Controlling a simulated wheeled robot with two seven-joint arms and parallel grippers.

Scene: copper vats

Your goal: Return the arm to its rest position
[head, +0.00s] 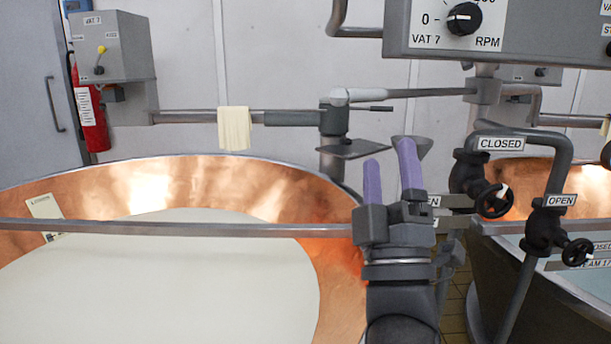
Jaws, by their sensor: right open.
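My right gripper (391,180) is raised in front of me, at the right rim of the large copper vat (255,190). Its two purple fingers point up and stand apart, with nothing between them. My right arm comes up from the bottom of the picture below it. My left gripper is not in view.
The vat holds white liquid (160,280), and a grey bar (180,230) crosses in front. A cloth (234,128) hangs on a rail behind. Right are a control panel (500,28), valve wheels (495,200) (577,252) on pipes, and a second vat (500,280).

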